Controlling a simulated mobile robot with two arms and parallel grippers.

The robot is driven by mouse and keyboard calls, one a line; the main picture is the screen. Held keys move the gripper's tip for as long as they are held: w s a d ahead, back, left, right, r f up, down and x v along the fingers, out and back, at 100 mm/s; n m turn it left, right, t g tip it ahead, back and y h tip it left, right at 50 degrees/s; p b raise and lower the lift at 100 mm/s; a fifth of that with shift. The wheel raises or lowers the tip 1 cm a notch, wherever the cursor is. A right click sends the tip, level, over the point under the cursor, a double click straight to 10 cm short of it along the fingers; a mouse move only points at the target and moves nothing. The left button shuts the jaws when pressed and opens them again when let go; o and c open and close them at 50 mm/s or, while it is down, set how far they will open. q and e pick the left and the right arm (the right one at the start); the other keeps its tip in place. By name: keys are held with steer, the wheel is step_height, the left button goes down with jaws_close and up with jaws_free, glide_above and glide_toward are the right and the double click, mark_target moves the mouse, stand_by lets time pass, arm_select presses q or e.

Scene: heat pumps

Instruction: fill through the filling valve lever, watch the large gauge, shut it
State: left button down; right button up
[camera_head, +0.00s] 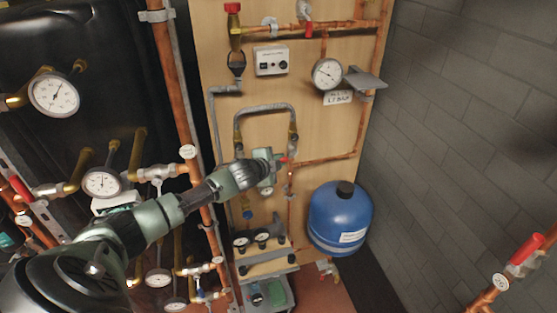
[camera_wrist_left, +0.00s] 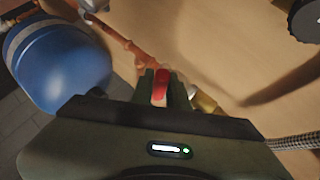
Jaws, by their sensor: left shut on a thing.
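My left gripper (camera_head: 281,160) reaches across to the wooden board and is shut on the red filling valve lever (camera_head: 286,160). In the left wrist view the red lever (camera_wrist_left: 161,82) sits between the two fingers (camera_wrist_left: 160,88), with copper pipe behind it. The large gauge (camera_head: 327,74) is a round white dial at the upper right of the board. Its needle is too small to read with certainty. A label plate (camera_head: 338,97) hangs just below it. The valve body is mostly hidden behind my gripper. My right gripper is not in view.
A blue expansion vessel (camera_head: 340,219) stands to the right below the lever; it also shows in the left wrist view (camera_wrist_left: 58,62). A grey braided hose loop (camera_head: 264,108) is above my gripper. More gauges and copper pipes crowd the left. A grey block wall (camera_head: 465,120) bounds the right.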

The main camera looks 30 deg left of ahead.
arm_select(q)
steer(key=c, duration=1.4)
jaws_free()
steer(key=shift+b+v, duration=1)
steer(key=shift+v, duration=2.95)
